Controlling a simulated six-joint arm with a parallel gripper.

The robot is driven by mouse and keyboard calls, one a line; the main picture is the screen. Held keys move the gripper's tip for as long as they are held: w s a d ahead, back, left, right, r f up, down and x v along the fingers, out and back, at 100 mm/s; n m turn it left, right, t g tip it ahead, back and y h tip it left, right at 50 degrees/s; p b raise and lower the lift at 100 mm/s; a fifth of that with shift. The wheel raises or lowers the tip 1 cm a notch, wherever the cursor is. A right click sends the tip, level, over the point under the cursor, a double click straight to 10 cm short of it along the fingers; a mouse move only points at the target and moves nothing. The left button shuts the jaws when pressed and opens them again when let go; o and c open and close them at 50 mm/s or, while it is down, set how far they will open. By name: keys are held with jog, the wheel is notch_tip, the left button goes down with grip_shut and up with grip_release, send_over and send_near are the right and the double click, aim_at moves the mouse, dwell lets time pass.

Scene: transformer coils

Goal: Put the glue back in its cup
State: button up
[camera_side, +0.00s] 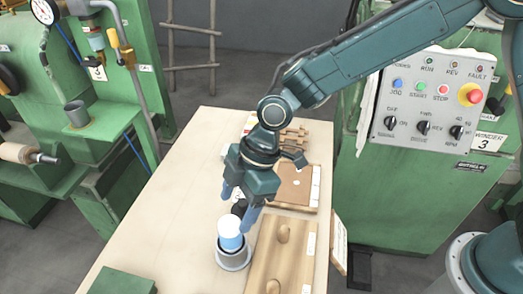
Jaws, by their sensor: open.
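The glue (230,232), a short cylinder with a white top and a light blue body, appears upright at the grey cup (233,261) near the front of the table. Its lower end seems to be inside the cup's rim. My gripper (238,208) is open with blue fingers pointing down, just above and behind the glue. The right finger's tip is close to the glue's right edge; I cannot tell whether it touches. A dark round thing (239,207) shows between the fingers, partly hidden, and I cannot tell what it is.
A wooden board (268,250) with two oval knobs lies right of the cup. Behind it is a brown tray (297,188), with wooden pieces (294,137) farther back. A green block (122,282) is at the front left. The table's left part (165,215) is clear. A control panel (425,100) stands right.

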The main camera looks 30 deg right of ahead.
jog(key=v, duration=0.5)
jog(key=shift+d+r, duration=0.1)
jog(key=shift+r, duration=0.3)
dwell(0.5)
